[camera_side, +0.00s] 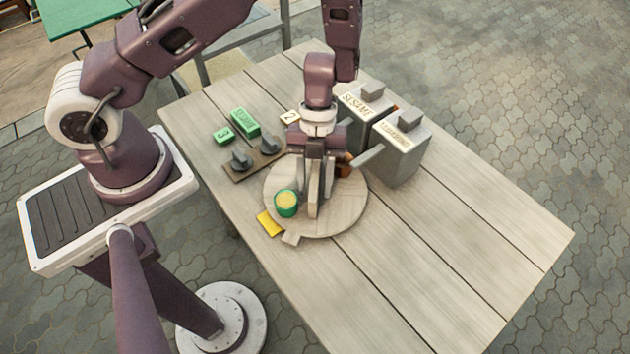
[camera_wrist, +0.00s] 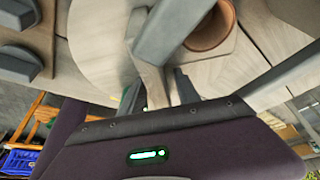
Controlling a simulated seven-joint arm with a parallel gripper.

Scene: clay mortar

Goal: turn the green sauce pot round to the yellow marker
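The green sauce pot (camera_side: 287,204), with a yellow top, stands on the near left rim of a round wooden turntable (camera_side: 345,212). The yellow marker (camera_side: 270,223) lies on the table just outside that rim, close to the pot. My gripper (camera_side: 315,205) points down over the turntable, right of the pot. A pale wooden upright piece (camera_side: 314,196) stands between its fingers; it also shows in the wrist view (camera_wrist: 155,85). I cannot tell whether the fingers press on it. The pot is not clearly visible in the wrist view.
Two grey dispensers (camera_side: 402,158), one marked SESAME, stand behind right, a lever reaching over the turntable. A terracotta cup (camera_wrist: 210,28) is beside my gripper. A board with two grey knobs (camera_side: 241,160) and green blocks (camera_side: 245,121) are at left. The table's right is clear.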

